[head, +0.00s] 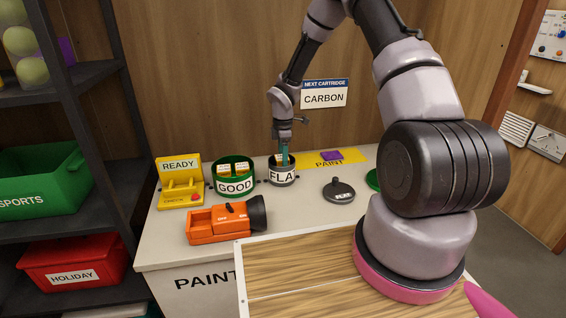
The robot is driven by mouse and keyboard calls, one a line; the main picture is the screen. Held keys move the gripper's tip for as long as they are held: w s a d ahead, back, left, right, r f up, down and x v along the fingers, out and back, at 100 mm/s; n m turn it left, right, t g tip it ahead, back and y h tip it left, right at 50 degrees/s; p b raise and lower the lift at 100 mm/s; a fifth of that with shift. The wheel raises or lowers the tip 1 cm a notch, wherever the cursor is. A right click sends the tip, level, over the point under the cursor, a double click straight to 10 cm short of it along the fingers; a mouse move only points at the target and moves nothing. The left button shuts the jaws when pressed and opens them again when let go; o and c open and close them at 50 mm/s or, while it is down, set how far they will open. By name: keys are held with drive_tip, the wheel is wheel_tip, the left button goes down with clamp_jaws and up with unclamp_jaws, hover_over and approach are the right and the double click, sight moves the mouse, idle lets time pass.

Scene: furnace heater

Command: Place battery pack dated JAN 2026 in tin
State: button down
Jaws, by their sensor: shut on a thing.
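My gripper (282,157) reaches down into the mouth of a dark tin (282,178) whose white label reads "FLA", the rest being out of sight. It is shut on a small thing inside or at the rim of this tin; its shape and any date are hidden. Left of it stands an open green tin (222,187) labelled "GOOD". Two battery packs (231,169) with pale labels stand in the green tin; their print is too small to read.
A yellow "READY" checker (180,182) stands at the left and an orange flashlight (225,222) lies in front. A dark "FLAT" lid (338,190) lies right of the tins, near a green lid (373,180) partly behind my arm. A yellow "PAINT" mat (343,157) lies behind.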

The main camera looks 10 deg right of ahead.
drive_tip(key=shift+f, duration=0.7)
drive_tip(key=shift+f, duration=0.1)
drive_tip(key=shift+c, duration=2)
unclamp_jaws()
